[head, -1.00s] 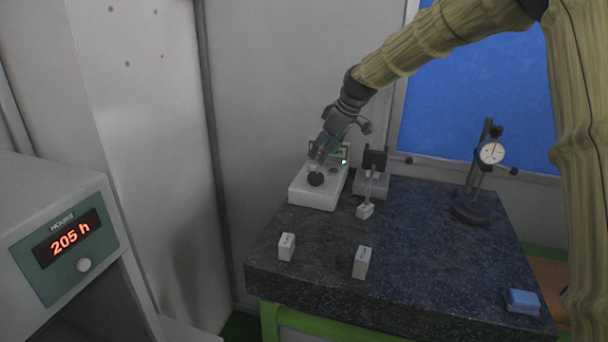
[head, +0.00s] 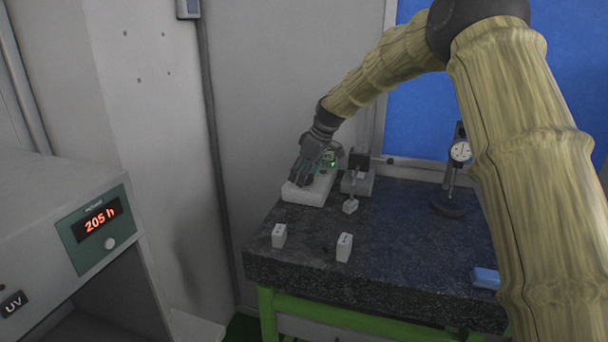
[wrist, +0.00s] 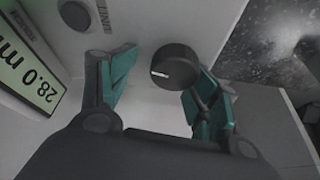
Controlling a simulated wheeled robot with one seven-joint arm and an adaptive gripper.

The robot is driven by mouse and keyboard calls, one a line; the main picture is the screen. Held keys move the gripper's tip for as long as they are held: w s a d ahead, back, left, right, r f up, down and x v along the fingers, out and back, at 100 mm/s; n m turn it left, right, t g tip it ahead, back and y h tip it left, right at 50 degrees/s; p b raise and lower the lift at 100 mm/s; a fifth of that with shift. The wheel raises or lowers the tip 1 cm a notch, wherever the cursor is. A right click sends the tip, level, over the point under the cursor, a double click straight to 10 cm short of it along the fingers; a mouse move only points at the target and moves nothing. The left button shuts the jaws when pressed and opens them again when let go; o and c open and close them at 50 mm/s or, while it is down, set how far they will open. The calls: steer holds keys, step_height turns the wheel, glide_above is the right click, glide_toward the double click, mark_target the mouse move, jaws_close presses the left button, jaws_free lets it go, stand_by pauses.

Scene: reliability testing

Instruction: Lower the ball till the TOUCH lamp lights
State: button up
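A black round knob (wrist: 172,67) with a white pointer line stands on the pale instrument box (wrist: 150,28). My gripper (wrist: 158,78) is open, its teal fingers spread on either side of the knob, with no clear grip on it. In the head view my gripper (head: 302,172) hangs low over the box (head: 308,194) and mostly hides the knob. A lit green display (wrist: 38,92) reads "28.0 m", the rest cut off. I cannot make out the ball or a lamp labelled TOUCH.
A small stand (head: 357,182) with a dark head is right of the box, a white block (head: 350,206) before it. Two white blocks (head: 279,235) (head: 344,247) stand near the front edge of the dark slab (head: 400,270). A dial gauge (head: 460,152) stands right.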

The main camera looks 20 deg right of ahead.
steer(key=shift+s+d+r, duration=0.1)
steer(key=shift+s+r, duration=0.15)
steer(key=shift+s, duration=0.25)
steer(key=shift+s+r, duration=0.2)
steer(key=shift+s, duration=0.3)
steer(key=c, duration=0.5)
steer(key=shift+o, duration=0.2)
steer(key=shift+s+d+r, duration=0.1)
steer(key=shift+s+d, duration=0.1)
steer(key=shift+d, duration=0.3)
steer(key=shift+w+a, duration=0.25)
steer(key=shift+a, duration=0.1)
steer(key=shift+d+r, duration=0.1)
steer(key=shift+m, duration=0.3)
